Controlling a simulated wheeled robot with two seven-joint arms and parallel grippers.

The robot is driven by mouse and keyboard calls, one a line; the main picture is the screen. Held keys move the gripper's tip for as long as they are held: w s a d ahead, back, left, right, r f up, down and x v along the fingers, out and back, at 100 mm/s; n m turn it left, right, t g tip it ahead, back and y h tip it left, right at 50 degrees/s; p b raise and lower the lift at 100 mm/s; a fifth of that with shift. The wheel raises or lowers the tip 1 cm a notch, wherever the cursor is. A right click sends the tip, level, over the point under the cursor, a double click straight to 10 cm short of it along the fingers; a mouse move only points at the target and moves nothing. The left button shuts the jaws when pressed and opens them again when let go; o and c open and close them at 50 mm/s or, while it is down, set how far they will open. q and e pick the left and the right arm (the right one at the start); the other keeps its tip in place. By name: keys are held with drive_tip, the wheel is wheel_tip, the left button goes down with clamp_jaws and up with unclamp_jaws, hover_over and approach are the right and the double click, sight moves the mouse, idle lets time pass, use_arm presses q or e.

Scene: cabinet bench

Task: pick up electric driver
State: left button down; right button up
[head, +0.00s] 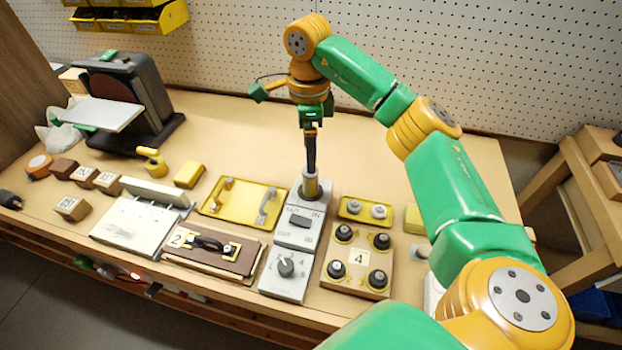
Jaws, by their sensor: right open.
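What looks like the electric driver (311,155) stands upright, a slim dark body above a yellow collar on the grey panel. My right gripper (312,122) is directly above it, pointing down at its upper end, and is open. The wrist and gripper parts cover the top of the driver, so I cannot tell whether the fingers touch it. My left gripper is out of view.
A grey switch panel (299,232) and dial box (287,275) lie in front. A yellow tray (217,209) and brown case (198,257) are left, a knob board (342,284) right. A sander (142,91) stands far left. The back of the bench (240,130) is clear.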

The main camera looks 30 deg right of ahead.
sight(311, 189)
drive_tip(key=f, duration=0.2)
drive_tip(key=f+p, duration=0.1)
drive_tip(key=f, duration=0.2)
drive_tip(key=shift+s+f+p, duration=0.3)
drive_tip(key=shift+s+f, duration=0.05)
drive_tip(key=shift+s, duration=0.05)
drive_tip(key=shift+f, duration=0.3)
drive_tip(key=shift+a+r, duration=0.1)
drive_tip(key=shift+a, duration=0.05)
drive_tip(key=c, duration=0.4)
clamp_jaws()
